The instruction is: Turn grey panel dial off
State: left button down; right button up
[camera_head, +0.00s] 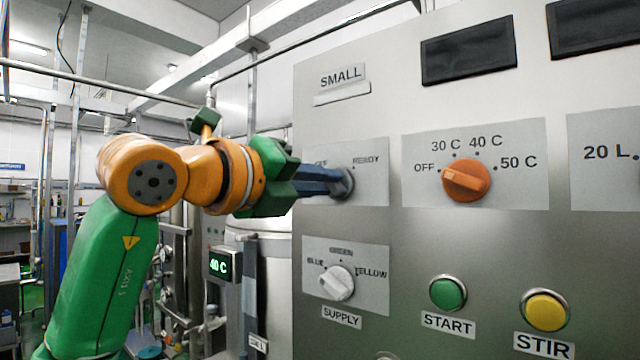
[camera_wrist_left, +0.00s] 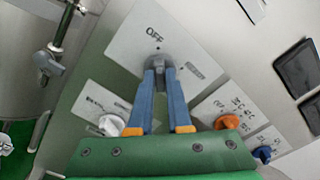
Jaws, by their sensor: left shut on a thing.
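The grey panel dial (camera_head: 343,183) sits on a light plate marked OFF and READY on the grey panel, below the SMALL label. It also shows in the left wrist view (camera_wrist_left: 159,62), below the word OFF. My left gripper (camera_head: 335,183) reaches in from the left, and its blue fingers are shut on the dial; they also show in the left wrist view (camera_wrist_left: 159,76). The fingers hide part of the dial and part of the word OFF in the head view. I cannot tell exactly which mark the dial points to. My right gripper is out of view.
An orange temperature dial (camera_head: 466,181) is to the right. A white supply dial (camera_head: 337,283) is just below. A green START button (camera_head: 448,293) and a yellow STIR button (camera_head: 546,311) are at lower right. A display (camera_head: 219,265) reads 40 C.

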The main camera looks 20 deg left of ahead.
pick_arm(q)
jog(key=shift+r, duration=0.15)
jog(key=c, duration=0.9)
grip_release()
jog(key=shift+o, duration=0.2)
jog(key=b+v, duration=0.3)
jog(key=v, duration=0.4)
